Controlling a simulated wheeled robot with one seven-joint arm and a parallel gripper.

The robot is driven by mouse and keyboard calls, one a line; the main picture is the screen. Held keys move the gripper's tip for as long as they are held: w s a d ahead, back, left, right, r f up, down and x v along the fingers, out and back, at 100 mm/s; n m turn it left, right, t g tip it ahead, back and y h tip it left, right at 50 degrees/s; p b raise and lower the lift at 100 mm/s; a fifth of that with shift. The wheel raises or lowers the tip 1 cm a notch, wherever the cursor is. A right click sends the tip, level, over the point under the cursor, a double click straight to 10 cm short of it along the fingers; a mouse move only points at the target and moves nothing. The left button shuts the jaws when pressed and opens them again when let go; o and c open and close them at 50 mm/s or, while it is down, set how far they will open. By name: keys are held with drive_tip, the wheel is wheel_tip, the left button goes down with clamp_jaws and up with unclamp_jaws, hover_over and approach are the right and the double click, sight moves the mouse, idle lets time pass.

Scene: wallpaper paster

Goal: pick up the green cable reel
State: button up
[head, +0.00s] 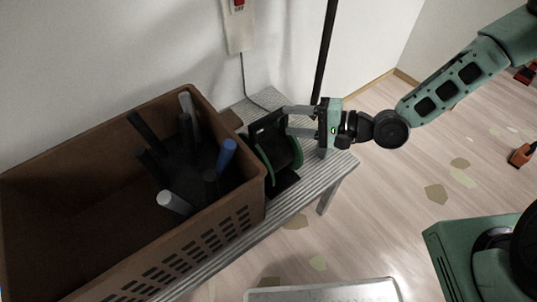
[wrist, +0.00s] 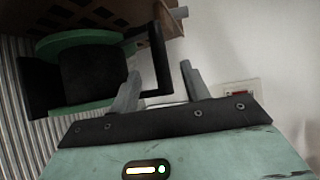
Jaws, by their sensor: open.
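The green cable reel (head: 290,153) stands on the slatted bench, with green flanges and a black core and frame. It is just right of the brown crate in the head view. In the wrist view the reel (wrist: 75,41) fills the upper left. My gripper (head: 287,121) reaches in from the right at the reel's upper back side. In the wrist view its two fingers (wrist: 160,78) are apart. The black upright part of the reel's frame (wrist: 161,50) shows between the fingertips, beyond them. I cannot tell whether a finger touches the reel.
The brown crate (head: 250,207) holds several black, white and blue rolls and stands close beside the reel. The ridged bench (head: 313,183) runs along the wall. A wall box with a red switch (head: 239,30) has a cable hanging down. Open floor lies right of the bench.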

sight(275, 119)
drive_tip(key=x, duration=0.8)
drive_tip(key=shift+w+a+f, duration=0.1)
drive_tip(key=shift+w+a, duration=0.05)
drive_tip(key=shift+w, duration=0.05)
clamp_jaws()
idle(1.1)
